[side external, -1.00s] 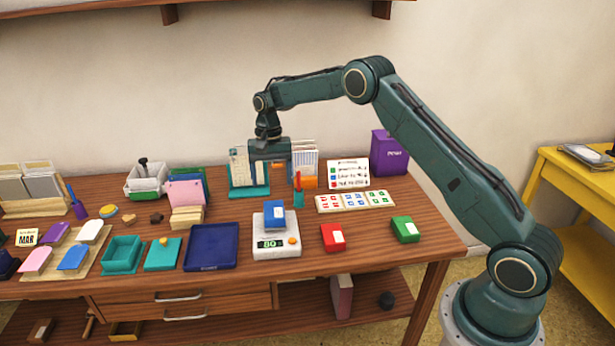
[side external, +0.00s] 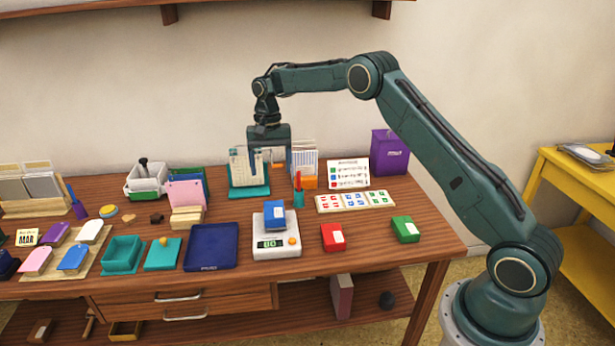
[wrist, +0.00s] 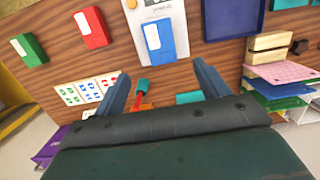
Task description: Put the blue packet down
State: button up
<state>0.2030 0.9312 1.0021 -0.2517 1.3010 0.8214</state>
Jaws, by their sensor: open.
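The blue packet (side external: 274,212), with a white label, rests on the white scale (side external: 277,245), towards the back of its top. In the wrist view the blue packet (wrist: 158,42) lies on the scale, beyond my fingertips and apart from them. My gripper (side external: 270,172) hangs above and behind the packet, in front of the card holder at the back of the table. It is open and empty; in the wrist view its two fingers (wrist: 160,82) stand wide apart with nothing held between them.
A red packet (side external: 333,237) and a green packet (side external: 405,229) lie to the right of the scale. A dark blue tray (side external: 211,246) is at its left. A teal holder with cards (side external: 249,190) and a small teal cup with a red item (side external: 299,195) stand behind.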

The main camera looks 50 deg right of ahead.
jog(key=s+a+r+n+t, duration=0.2)
jog(key=s+a+r, duration=0.1)
jog(key=s+r, duration=0.6)
jog(key=s+a+r+n+t, duration=0.15)
jog(key=s+a+r, duration=0.25)
jog(key=s+r, duration=0.5)
jog(key=s+a+n+t, duration=0.1)
jog(key=s+n, duration=0.1)
jog(key=s, duration=0.9)
jog(key=s+a+n+t+h, duration=0.1)
jog(key=s+n+t, duration=0.1)
jog(key=s, duration=0.9)
jog(key=shift+s+f+n, duration=0.4)
jog(key=shift+f+n, duration=0.05)
jog(key=shift+n, duration=0.3)
